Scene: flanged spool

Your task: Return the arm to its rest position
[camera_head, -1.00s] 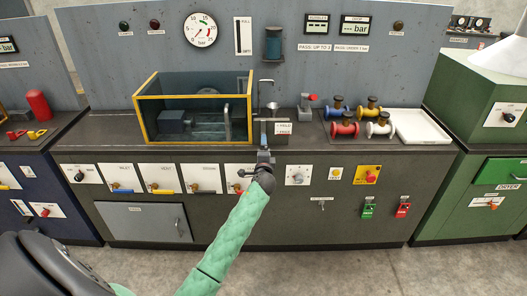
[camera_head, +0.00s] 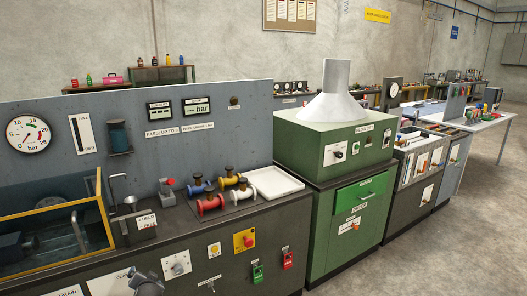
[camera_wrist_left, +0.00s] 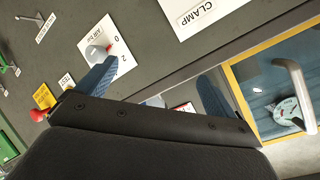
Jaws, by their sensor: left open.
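My left gripper (camera_wrist_left: 158,78) is open in the left wrist view, with its two blue fingers apart and nothing seen between them. It hangs in front of the bench's dark front panel, near a knob plate (camera_wrist_left: 104,46) and the CLAMP label (camera_wrist_left: 203,10). In the head view a grey part at the bottom edge looks like the end of my left arm; its fingers cannot be made out. Flanged spools stand on the bench: blue (camera_head: 199,187), yellow (camera_head: 230,180), red (camera_head: 210,203) and white (camera_head: 243,192). My right gripper is not in view.
A yellow-framed tank (camera_head: 104,210) stands at the left, also close by in the wrist view (camera_wrist_left: 243,85). A white tray (camera_head: 275,183) lies right of the spools. A green cabinet with a hood (camera_head: 322,150) stands beyond. Floor at the lower right is clear.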

